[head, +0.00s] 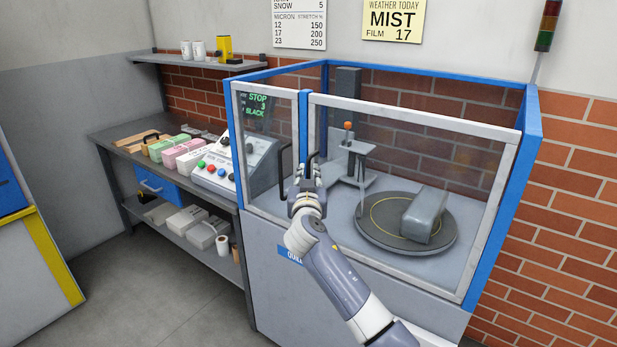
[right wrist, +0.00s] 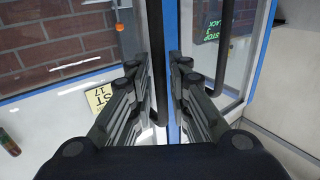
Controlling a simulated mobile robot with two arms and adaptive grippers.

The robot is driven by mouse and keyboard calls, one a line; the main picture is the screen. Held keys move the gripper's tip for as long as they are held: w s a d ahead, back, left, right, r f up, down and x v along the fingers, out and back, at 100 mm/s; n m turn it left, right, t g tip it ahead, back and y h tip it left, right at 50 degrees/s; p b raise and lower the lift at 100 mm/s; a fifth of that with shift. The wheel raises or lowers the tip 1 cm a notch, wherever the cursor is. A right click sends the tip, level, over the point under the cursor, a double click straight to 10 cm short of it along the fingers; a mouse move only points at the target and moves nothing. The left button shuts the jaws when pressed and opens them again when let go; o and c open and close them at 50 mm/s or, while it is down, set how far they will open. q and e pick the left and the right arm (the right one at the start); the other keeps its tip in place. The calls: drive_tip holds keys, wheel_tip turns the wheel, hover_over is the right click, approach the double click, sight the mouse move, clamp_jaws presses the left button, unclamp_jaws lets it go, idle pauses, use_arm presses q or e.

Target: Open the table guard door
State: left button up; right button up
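The table guard has a blue frame (head: 531,130) and clear panels with pale rims around a turntable (head: 370,236). Its wide door panel (head: 410,112) stands closed in line with the front. A dark vertical handle on the wide panel shows in the right wrist view (right wrist: 157,60). My right gripper (head: 305,172) is at this handle, by the panel's left edge. In the right wrist view its fingers (right wrist: 160,95) are apart, with the handle bar between them; I cannot tell whether they touch it. My left gripper is not in view.
A narrow panel with another dark handle (head: 284,172) is just left of my right gripper. A control console (head: 238,163) and a workbench (head: 125,148) stand further left. A grey block (head: 425,214) lies on the turntable. The floor at front left is clear.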

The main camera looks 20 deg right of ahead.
drive_tip(key=shift+c, duration=0.6)
clamp_jaws()
